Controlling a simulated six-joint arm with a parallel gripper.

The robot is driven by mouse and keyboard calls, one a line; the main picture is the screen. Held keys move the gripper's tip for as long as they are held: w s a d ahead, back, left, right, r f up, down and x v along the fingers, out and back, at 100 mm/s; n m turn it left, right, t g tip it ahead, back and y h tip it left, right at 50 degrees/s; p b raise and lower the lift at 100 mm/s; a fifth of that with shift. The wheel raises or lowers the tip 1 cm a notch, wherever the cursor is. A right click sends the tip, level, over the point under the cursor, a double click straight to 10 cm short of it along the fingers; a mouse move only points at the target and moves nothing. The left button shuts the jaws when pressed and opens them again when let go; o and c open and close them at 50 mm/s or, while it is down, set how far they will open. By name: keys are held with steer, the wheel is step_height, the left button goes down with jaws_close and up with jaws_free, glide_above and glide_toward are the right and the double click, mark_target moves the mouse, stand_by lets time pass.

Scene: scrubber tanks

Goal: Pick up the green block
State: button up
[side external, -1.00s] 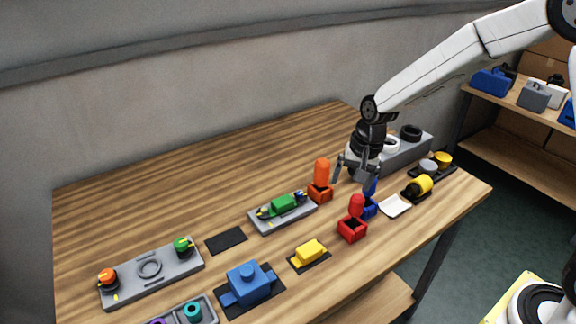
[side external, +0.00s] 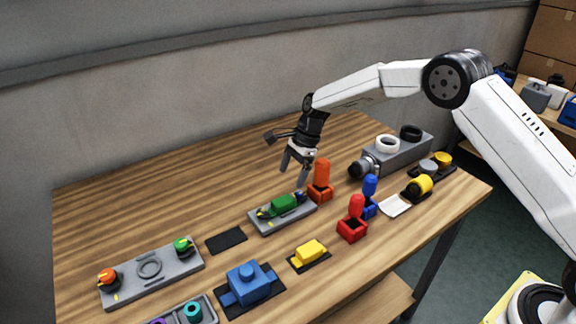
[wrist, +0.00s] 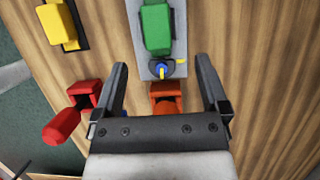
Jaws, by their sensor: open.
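The green block (side external: 285,202) lies on a grey tray (side external: 267,226) near the middle of the table. It also shows at the top centre of the wrist view (wrist: 156,28), with a blue and yellow piece (wrist: 162,70) at its near end. My gripper (side external: 296,178) is open and empty, above the table just behind the tray's right end. In the wrist view, the green block is beyond and between the two spread fingers (wrist: 165,82), apart from them.
An orange holder with an upright orange piece (side external: 321,179) stands close to my gripper. Red (side external: 354,218) and blue (side external: 369,197) ones stand to its right. A yellow block (side external: 310,251) and a large blue block (side external: 250,283) lie in front. The table behind the tray is clear.

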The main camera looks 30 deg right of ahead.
mark_target(283, 200)
steer(key=shift+s+x, duration=0.2)
steer(key=shift+x, duration=3.75)
jaws_close()
steer(key=shift+r, duration=0.15)
steer(key=shift+r, duration=0.8)
steer(key=s+d+r, duration=0.2)
steer(key=s+r, duration=0.9)
steer(key=s, duration=0.2)
steer(key=shift+s+d, duration=0.2)
steer(key=shift+s, duration=0.2)
steer(key=shift+r, duration=0.1)
